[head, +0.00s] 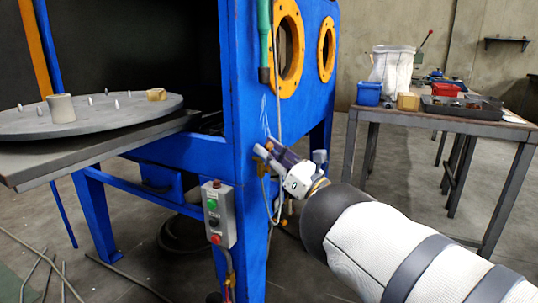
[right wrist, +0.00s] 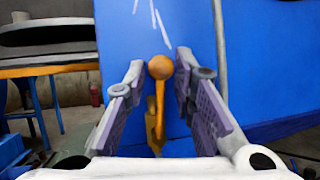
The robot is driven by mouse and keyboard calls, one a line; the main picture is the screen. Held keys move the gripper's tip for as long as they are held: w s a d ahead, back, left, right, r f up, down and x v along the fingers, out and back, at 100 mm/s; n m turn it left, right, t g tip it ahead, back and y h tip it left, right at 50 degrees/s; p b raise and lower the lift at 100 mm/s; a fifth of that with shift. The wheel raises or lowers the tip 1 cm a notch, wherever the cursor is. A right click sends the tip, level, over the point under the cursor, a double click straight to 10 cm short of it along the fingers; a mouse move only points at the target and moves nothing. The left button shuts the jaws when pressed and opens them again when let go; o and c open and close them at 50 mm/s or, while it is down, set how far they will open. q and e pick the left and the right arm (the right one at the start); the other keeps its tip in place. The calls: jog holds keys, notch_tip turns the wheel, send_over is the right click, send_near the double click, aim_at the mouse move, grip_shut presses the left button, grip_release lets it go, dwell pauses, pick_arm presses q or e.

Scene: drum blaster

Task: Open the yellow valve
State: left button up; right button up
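The yellow valve shows in the right wrist view as an orange-yellow lever (right wrist: 159,100) with a round knob (right wrist: 160,67) at its upper end, in front of the blue cabinet panel. My right gripper (right wrist: 159,64) is open, with one finger on each side of the knob and lever. A gap shows between the knob and each finger. In the head view my right gripper (head: 268,149) is at the blue cabinet's corner post and hides most of the valve. My left gripper is not in view.
The blue cabinet (head: 245,120) has orange ring ports and a hanging green-handled hose (head: 264,45). A grey control box (head: 219,215) with buttons is below and left of the gripper. A round turntable (head: 100,117) is at left. A cluttered workbench (head: 440,122) stands at right.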

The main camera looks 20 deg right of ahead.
jog(key=shift+o, duration=0.2)
jog(key=shift+f, duration=0.15)
jog(key=shift+s+f, duration=0.1)
jog(key=v, duration=1.1)
jog(key=shift+s+d, duration=0.2)
jog(key=shift+s, duration=0.15)
